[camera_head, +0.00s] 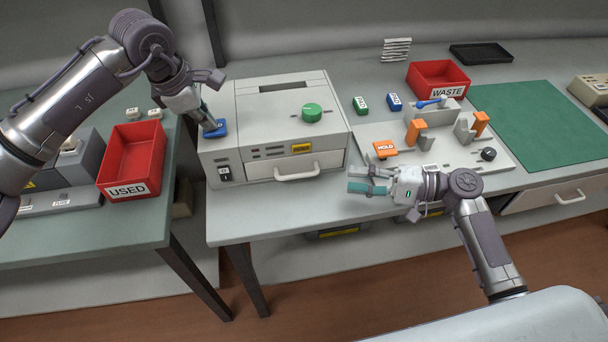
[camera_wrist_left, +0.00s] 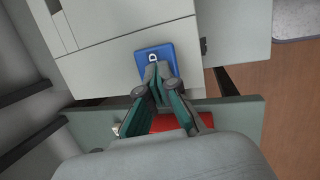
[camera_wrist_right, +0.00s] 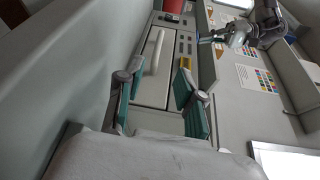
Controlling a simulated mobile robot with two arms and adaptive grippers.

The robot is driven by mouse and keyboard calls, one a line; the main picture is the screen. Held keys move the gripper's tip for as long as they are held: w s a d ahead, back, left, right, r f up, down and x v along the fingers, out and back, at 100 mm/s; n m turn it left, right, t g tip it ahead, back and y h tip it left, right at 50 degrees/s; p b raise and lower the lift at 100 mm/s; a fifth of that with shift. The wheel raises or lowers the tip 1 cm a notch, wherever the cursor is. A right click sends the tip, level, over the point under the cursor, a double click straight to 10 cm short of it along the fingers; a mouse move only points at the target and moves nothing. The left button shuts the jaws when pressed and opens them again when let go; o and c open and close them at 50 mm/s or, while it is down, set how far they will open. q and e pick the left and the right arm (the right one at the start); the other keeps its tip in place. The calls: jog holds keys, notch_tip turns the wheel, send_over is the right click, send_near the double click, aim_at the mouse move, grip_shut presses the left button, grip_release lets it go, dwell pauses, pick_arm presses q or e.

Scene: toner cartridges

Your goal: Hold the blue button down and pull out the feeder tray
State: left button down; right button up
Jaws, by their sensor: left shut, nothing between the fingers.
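The blue button (camera_head: 217,131) is on the left top edge of the beige machine (camera_head: 262,110). My left gripper (camera_head: 212,122) is shut and empty, its fingertips at the button. In the left wrist view the closed fingertips (camera_wrist_left: 158,78) overlap the lower part of the blue button (camera_wrist_left: 150,58); how far it is pressed I cannot tell. The feeder tray (camera_head: 270,167) looks closed in the machine's front, with a white handle (camera_head: 297,173). My right gripper (camera_head: 358,179) is open and empty, right of the handle. The right wrist view shows the handle (camera_wrist_right: 153,52) beyond its parted fingers.
The orange-marked HOLD fixture (camera_head: 440,150) stands to the machine's right, behind my right gripper. A green mat (camera_head: 535,120) and red WASTE bin (camera_head: 440,75) lie further right. A red USED bin (camera_head: 133,160) stands on the left table. The space before the tray is clear.

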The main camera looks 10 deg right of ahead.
jog(key=shift+s+a+f+m, duration=0.1)
jog(key=shift+a+f+m, duration=0.1)
jog(key=shift+m, duration=0.1)
jog(key=shift+a, duration=0.3)
jog(key=x, duration=1.1)
grip_shut()
